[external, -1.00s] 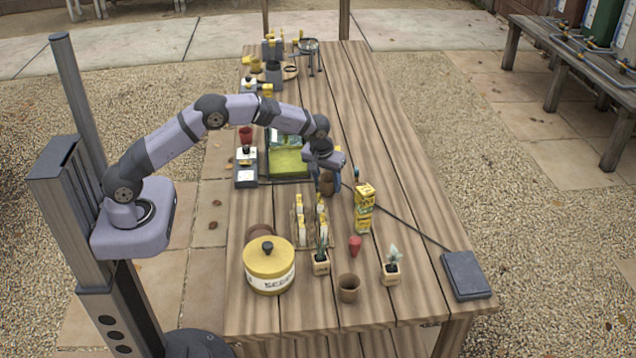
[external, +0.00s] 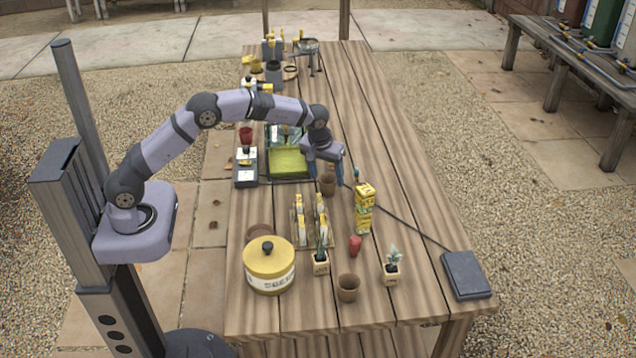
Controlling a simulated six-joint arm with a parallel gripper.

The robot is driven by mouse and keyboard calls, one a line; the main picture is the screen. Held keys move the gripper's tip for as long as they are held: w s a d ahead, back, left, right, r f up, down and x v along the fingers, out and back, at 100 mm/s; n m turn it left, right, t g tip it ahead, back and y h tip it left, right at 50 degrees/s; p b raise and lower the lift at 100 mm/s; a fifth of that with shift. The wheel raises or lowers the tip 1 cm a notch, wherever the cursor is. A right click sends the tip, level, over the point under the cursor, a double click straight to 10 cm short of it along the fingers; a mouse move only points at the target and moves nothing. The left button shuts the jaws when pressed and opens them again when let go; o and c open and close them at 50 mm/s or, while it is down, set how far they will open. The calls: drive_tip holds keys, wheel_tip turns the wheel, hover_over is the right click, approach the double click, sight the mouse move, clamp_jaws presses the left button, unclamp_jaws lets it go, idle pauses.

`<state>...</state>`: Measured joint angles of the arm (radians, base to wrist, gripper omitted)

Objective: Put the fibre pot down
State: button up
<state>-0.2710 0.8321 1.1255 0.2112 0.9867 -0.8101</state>
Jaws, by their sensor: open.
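The brown fibre pot (external: 327,187) stands upright on the wooden table, just right of the tray with the green-yellow contents. My gripper (external: 326,173) is above the pot, pointing down. Its blue-tipped fingers are apart, one to each side of the pot's upper part. The jaws are open and hold nothing. Another brown pot (external: 348,287) stands near the front of the table.
The green-yellow tray (external: 268,179) lies left of my gripper. A stack of yellow boxes (external: 364,208), a rack of seed packets (external: 311,222) and a yellow lidded tin (external: 269,266) stand nearer the front. A dark cable (external: 405,221) runs to a grey pad (external: 466,275). The table's right side is mostly clear.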

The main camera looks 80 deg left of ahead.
sight(328, 179)
drive_tip(key=shift+o, duration=0.4)
drive_tip(key=shift+v, duration=1.5)
drive_tip(key=shift+w, duration=0.1)
drive_tip(key=shift+s+a+r, duration=0.1)
drive_tip(key=shift+s+r, duration=0.35)
drive_tip(key=shift+r, duration=0.15)
drive_tip(key=shift+w+p+x, duration=0.15)
drive_tip(key=shift+p+x, duration=0.35)
drive_tip(key=shift+x, duration=1.35)
drive_tip(key=shift+w+p+x, duration=0.15)
drive_tip(key=shift+p+x, duration=0.35)
drive_tip(key=shift+x, duration=1.3)
drive_tip(key=c, duration=1.2)
wheel_tip(328, 179, up, 10)
drive_tip(key=shift+b, duration=0.65)
